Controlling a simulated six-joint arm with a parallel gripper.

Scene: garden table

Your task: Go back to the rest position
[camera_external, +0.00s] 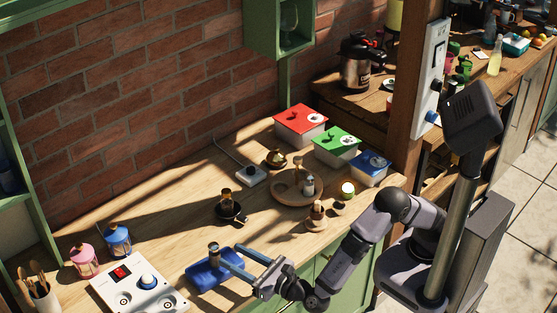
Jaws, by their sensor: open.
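My gripper (242,264) is open at the front of the wooden table (150,220). Its two fingers point left, just above the right side of a blue tray (205,279). A small dark cylindrical item with a brownish top (214,254) stands upright at the tray, near the upper fingertip. I cannot tell whether the finger touches it. My arm reaches in from the right over the table's front edge.
A white panel with a red display (121,273) lies left of the tray. Pink (84,261) and blue (118,240) lanterns stand behind it. Red (300,125), green (337,146) and blue (370,167) lidded boxes stand at the back right. A round wooden tray (284,196) holds small items.

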